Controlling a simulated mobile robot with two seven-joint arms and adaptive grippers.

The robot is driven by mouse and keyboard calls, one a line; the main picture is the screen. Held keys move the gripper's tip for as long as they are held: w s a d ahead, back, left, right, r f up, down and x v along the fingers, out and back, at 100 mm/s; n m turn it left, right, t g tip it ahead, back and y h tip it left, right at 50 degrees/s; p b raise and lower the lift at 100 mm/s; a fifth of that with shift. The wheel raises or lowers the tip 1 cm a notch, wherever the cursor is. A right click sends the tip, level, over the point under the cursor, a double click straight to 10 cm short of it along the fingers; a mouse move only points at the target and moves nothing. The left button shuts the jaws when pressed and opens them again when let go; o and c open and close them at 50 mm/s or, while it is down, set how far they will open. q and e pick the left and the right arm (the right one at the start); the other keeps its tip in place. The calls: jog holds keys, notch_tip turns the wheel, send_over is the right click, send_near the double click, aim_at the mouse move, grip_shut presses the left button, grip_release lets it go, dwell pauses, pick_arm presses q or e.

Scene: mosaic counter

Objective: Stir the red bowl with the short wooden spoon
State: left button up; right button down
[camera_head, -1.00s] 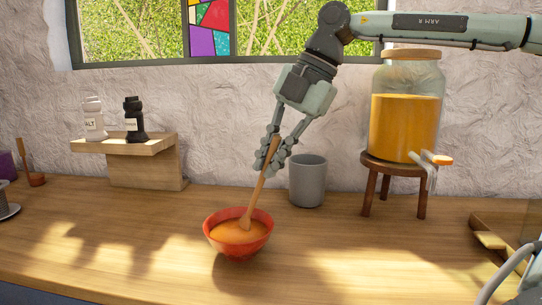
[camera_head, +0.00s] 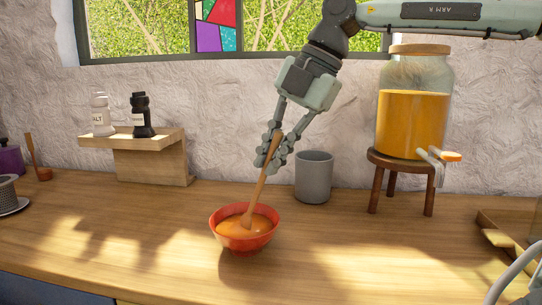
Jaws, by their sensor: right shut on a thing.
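The red bowl (camera_head: 243,245) stands on the wooden counter, left of the middle, with orange liquid in it. My right gripper (camera_head: 271,161) comes down from the upper right and is shut on the upper handle of the short wooden spoon (camera_head: 259,191). The spoon is tilted, its top leaning right. Its lower end is in the bowl, at the orange liquid, and its tip is partly hidden there. The gripper is above the bowl and does not touch it. My left gripper is not in view.
A grey cup (camera_head: 314,178) stands behind and right of the bowl. A jar of orange liquid (camera_head: 412,120) with a tap sits on a small stool (camera_head: 374,190). Salt and pepper mills stand on a wooden shelf (camera_head: 155,163) at left. The counter left of the bowl is clear.

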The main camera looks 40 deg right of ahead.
aim_at(280, 130)
jog(key=shift+s+d+r+p, duration=0.15)
jog(key=shift+s+r, duration=0.25)
jog(key=shift+r, duration=0.55)
jog(key=shift+s+r+p, duration=0.25)
jog(key=shift+s+r, duration=0.1)
jog(key=shift+r, duration=0.55)
jog(key=shift+s+d+r+p, duration=0.15)
jog(key=shift+s+r, duration=0.25)
jog(key=shift+r, duration=0.55)
jog(key=shift+a+r, duration=0.1)
jog(key=shift+r, duration=1.9)
